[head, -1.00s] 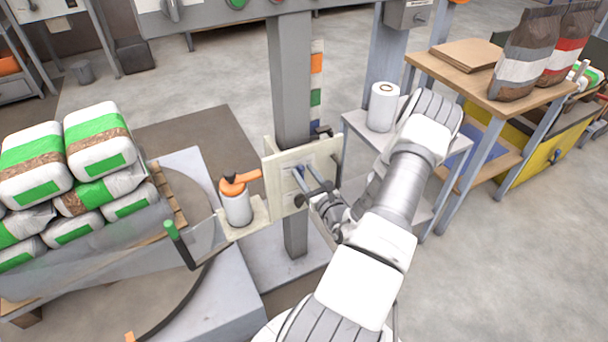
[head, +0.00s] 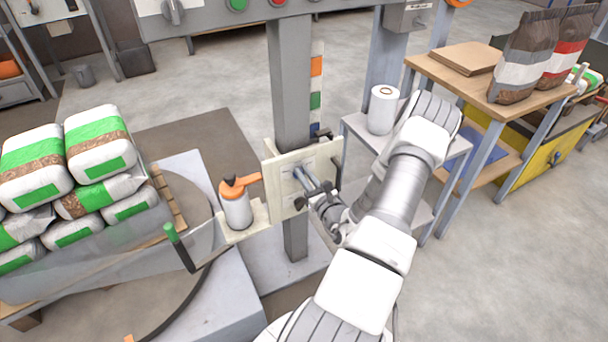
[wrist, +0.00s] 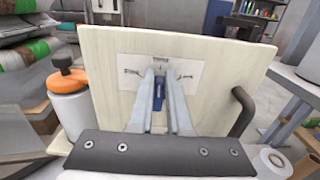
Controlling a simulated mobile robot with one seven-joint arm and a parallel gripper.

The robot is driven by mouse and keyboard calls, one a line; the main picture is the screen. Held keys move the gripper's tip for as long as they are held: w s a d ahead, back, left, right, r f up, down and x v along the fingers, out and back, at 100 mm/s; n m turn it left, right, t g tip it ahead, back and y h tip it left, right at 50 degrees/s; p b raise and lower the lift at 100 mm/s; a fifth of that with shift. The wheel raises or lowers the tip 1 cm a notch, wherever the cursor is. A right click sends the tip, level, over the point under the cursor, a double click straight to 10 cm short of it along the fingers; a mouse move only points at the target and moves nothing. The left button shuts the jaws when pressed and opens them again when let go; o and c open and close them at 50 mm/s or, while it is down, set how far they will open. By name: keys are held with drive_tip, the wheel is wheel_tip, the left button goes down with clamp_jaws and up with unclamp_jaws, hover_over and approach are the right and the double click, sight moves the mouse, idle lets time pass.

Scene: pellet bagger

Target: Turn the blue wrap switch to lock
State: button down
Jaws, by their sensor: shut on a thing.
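The blue wrap switch (wrist: 158,92) is on a white label plate (wrist: 185,76) on a pale panel (wrist: 105,54). In the wrist view the blue handle stands upright between my fingers, pointing down from its pivot. The label's words are too small to read. My gripper (wrist: 160,80) is shut on the switch, a finger on each side. In the head view my gripper (head: 306,176) reaches the panel (head: 329,158) from the right, and its fingers hide most of the switch.
A white bottle with an orange top (head: 237,205) stands on a ledge left of the panel. A dark handle (wrist: 243,112) sticks out at the panel's right edge. A shelf with a white roll (head: 383,108) stands right. Stacked bags (head: 98,140) lie left.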

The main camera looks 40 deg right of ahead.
drive_tip(key=shift+s+f, duration=0.1)
drive_tip(key=shift+f, duration=0.2)
drive_tip(key=shift+s+d+f+m+p, duration=0.1)
drive_tip(key=shift+d+f+m+p, duration=0.1)
drive_tip(key=shift+m+p, duration=1.35)
drive_tip(key=shift+s+d+f+m+p, duration=0.2)
drive_tip(key=shift+m+p, duration=0.45)
drive_tip(key=shift+m, duration=1.75)
drive_tip(key=shift+w+d+f+m+p, duration=0.1)
drive_tip(key=shift+d+f+m+p, duration=0.15)
drive_tip(key=shift+m+p, duration=1.3)
drive_tip(key=shift+a+m+b, duration=0.1)
drive_tip(key=shift+m+b, duration=0.3)
drive_tip(key=shift+m, duration=0.1)
drive_tip(key=c, duration=0.9)
unclamp_jaws()
drive_tip(key=shift+o, duration=0.2)
drive_tip(key=shift+r, duration=0.1)
drive_tip(key=shift+d, duration=0.2)
